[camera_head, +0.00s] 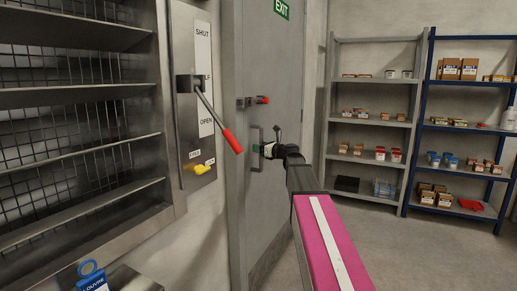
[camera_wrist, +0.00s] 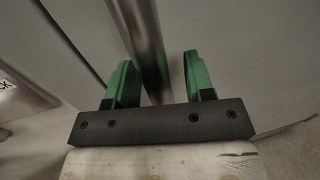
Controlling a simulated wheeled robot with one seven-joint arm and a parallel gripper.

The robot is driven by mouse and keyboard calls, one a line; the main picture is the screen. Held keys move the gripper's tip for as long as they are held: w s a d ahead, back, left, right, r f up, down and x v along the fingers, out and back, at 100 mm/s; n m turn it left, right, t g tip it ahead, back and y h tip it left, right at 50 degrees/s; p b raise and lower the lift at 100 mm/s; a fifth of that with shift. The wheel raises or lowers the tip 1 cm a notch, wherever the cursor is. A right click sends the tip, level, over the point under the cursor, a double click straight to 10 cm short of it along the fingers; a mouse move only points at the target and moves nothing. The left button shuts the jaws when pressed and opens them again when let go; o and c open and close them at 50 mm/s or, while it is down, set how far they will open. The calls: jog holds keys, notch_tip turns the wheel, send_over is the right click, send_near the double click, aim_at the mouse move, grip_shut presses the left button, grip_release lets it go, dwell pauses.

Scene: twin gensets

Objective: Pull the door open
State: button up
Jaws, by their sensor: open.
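The grey door (camera_head: 241,90) stands ahead, left of the shelves, with a green EXIT sign (camera_head: 282,8) at its top. Whether it is fully shut in its frame I cannot tell. A vertical bar handle (camera_head: 254,165) runs along the door. A latch with a red knob (camera_head: 262,100) sits above the handle. My gripper (camera_head: 262,149) reaches to the handle. In the wrist view my gripper (camera_wrist: 158,85) is open, and the metal bar of the handle (camera_wrist: 143,35) passes between its two green fingers. Gaps show on both sides, smaller on the left.
A wall panel marked SHUT and OPEN carries a red-tipped lever (camera_head: 218,125) and a yellow knob (camera_head: 199,168). Metal louvres (camera_head: 80,97) fill the left. A grey shelf unit (camera_head: 331,110) and a blue one (camera_head: 421,95) stand right. Floor before them is clear.

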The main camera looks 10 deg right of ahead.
jog(key=shift+w+a, duration=0.35)
jog(key=shift+s, duration=0.1)
grip_shut()
